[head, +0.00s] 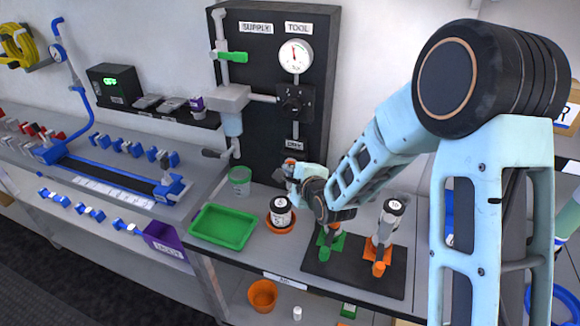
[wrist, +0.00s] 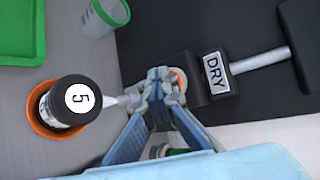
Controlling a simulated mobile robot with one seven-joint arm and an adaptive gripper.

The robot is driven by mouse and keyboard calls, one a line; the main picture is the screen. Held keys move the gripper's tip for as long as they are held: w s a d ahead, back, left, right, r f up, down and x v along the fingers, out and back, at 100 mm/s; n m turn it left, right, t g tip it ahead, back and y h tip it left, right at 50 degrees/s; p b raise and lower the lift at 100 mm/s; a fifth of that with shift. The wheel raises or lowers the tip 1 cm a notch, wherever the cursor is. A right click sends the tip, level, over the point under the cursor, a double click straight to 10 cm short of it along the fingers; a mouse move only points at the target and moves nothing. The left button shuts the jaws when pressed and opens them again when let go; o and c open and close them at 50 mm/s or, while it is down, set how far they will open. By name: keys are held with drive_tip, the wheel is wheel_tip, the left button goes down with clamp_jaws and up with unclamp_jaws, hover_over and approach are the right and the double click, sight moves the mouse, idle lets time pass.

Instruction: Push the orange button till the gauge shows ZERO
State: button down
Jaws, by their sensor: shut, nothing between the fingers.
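The orange button (wrist: 181,77) shows as a small orange round part at the end of a black block labelled DRY (wrist: 215,73), partly hidden behind my fingertips. A bit of orange also shows just above my gripper (head: 288,172) in the head view. My gripper is shut and empty, its fingertips (wrist: 163,84) at or right beside the button; I cannot tell whether they touch. The round white gauge (head: 295,54) is on the black panel under the TOOL label. Its red needle points roughly upward; the markings are too small to read.
A bottle marked 5 (head: 280,212) stands in an orange dish beside my gripper. Tools on green and orange stands sit on a black mat (head: 350,274) below my arm.

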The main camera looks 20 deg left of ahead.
drive_tip(key=shift+s, duration=0.1)
drive_tip(key=shift+s+b, duration=0.35)
drive_tip(key=shift+s, duration=0.35)
drive_tip(key=shift+s+a+b, duration=0.2)
drive_tip(key=shift+s+b, duration=0.5)
drive_tip(key=shift+s, duration=1.8)
